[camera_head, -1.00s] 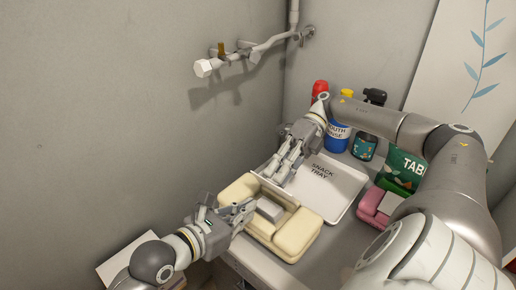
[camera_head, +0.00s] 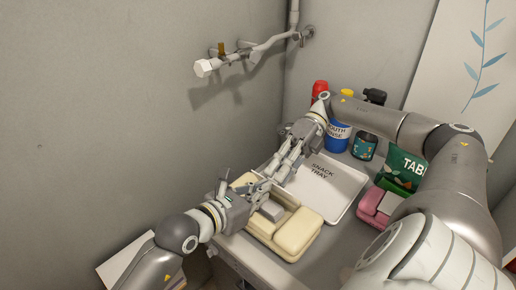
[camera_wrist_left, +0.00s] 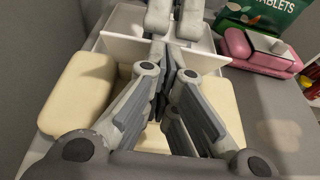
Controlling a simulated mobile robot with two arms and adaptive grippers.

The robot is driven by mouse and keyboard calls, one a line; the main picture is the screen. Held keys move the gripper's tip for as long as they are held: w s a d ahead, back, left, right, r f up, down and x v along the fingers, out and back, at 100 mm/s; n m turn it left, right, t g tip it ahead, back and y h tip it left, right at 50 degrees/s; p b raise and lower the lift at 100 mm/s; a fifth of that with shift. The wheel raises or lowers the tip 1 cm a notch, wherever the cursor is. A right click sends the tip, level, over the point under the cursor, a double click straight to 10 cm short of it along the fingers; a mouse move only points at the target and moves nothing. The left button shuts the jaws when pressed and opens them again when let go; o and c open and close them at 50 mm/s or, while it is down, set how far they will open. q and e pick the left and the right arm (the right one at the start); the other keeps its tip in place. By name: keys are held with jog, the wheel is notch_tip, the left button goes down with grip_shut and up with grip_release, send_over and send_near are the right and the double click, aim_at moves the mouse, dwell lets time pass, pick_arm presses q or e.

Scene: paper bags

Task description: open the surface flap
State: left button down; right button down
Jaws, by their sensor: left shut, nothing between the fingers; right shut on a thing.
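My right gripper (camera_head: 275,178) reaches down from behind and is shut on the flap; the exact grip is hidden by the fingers. My left gripper (camera_head: 262,181) is shut and empty above the case, its tips close to the right fingers. Whether the two grippers touch, I cannot tell.
A white snack tray (camera_head: 338,194) lies just right of the case. Bottles (camera_head: 340,135), a green tablets bag (camera_head: 402,168) and a pink case (camera_head: 376,207) stand behind and right. A wall is close on the left, with a pipe (camera_head: 255,54) above.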

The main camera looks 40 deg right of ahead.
jog(key=c, duration=1.4)
grip_release()
jog(key=shift+s+a+f, duration=0.1)
jog(key=shift+a+f, duration=0.05)
jog(key=shift+f, duration=0.1)
jog(key=shift+c, duration=0.2)
jog(key=shift+r, duration=0.2)
